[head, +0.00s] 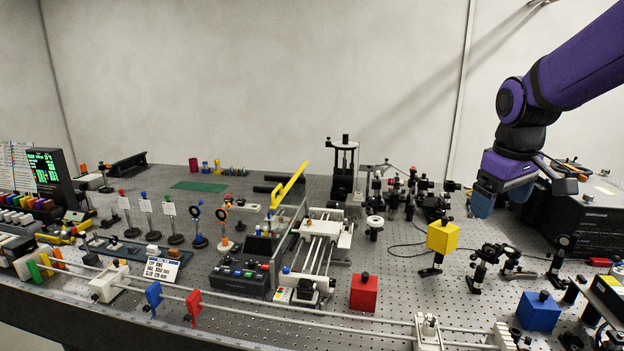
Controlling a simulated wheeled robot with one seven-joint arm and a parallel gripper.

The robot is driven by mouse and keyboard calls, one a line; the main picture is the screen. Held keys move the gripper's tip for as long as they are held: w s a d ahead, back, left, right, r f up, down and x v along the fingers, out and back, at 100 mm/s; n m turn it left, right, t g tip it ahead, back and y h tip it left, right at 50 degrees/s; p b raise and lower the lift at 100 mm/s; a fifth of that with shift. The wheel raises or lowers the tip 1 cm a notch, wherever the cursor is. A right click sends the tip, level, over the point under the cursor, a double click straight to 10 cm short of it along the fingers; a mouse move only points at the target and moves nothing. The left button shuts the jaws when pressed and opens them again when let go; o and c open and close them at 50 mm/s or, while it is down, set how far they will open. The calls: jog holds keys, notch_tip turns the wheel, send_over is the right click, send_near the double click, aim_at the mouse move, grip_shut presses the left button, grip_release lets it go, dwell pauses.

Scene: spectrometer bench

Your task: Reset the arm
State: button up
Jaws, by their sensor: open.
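My arm, in purple covers, comes in from the upper right of the head view. My gripper (527,188) hangs above the right part of the bench, in front of a dark instrument box.
A red cube (363,293) and a blue cube (538,311) stand on the perforated bench. Dark optical mounts (480,265) crowd the area below the gripper. A black instrument box (580,226) stands close at the right. A rail mechanism (318,240) with a raised yellow lever (289,184) is mid-bench.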

jog(key=s+a+r+m+t, duration=0.1)
jog(key=s+a+m, duration=0.1)
jog(key=s, duration=0.8)
jog(key=s+a+r+m+t, duration=0.1)
jog(key=s+r+m+t, duration=0.1)
jog(key=s, duration=0.9)
jog(key=shift+s+a+y, duration=0.2)
jog(key=shift+a+y, duration=0.2)
